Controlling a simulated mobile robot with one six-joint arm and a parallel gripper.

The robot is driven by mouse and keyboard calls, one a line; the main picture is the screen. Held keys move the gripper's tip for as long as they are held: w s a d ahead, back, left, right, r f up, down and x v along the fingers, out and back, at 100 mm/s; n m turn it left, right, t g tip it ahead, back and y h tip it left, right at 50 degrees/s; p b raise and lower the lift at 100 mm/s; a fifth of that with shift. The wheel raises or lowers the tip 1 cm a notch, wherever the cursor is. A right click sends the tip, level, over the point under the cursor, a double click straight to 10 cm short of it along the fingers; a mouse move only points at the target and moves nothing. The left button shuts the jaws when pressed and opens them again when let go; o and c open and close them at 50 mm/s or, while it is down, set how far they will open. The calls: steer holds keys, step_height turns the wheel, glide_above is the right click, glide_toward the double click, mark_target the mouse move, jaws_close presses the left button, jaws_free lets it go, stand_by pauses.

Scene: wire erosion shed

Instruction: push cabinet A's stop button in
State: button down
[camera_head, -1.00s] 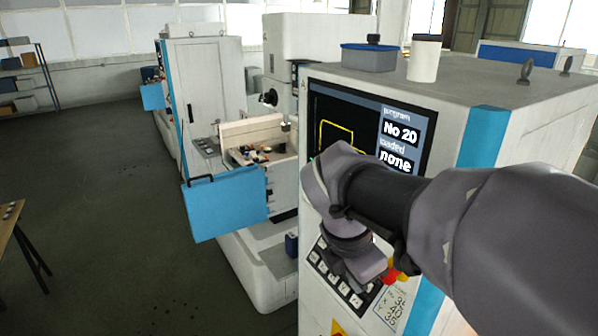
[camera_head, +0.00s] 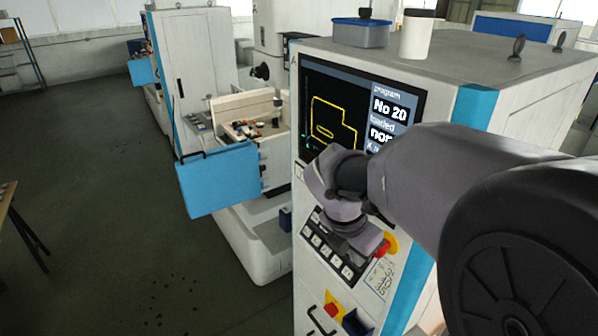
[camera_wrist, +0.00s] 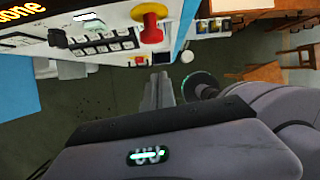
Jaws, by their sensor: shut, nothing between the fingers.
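Cabinet A (camera_head: 310,280) stands at the centre right in the head view, with a letter A at its top left corner and a lit screen. Its stop button (camera_head: 384,246) is a red knob on a yellow base, partly hidden by my wrist. In the wrist view the red stop button (camera_wrist: 151,30) sits near the top, on the panel face right of the row of keys. My gripper (camera_wrist: 161,76) is shut and empty. Its fingers show below the button in that view, apart from it. In the head view the fingertips cannot be made out.
The panel keys (camera_head: 330,250) lie left of the button. A blue open door (camera_head: 218,180) juts out at the left. The floor (camera_head: 110,220) there is clear.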

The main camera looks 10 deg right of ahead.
steer(key=d, duration=0.1)
steer(key=w+d+f, duration=0.2)
steer(key=d, duration=0.1)
steer(key=shift+d+p, duration=0.1)
steer(key=shift+p, duration=0.25)
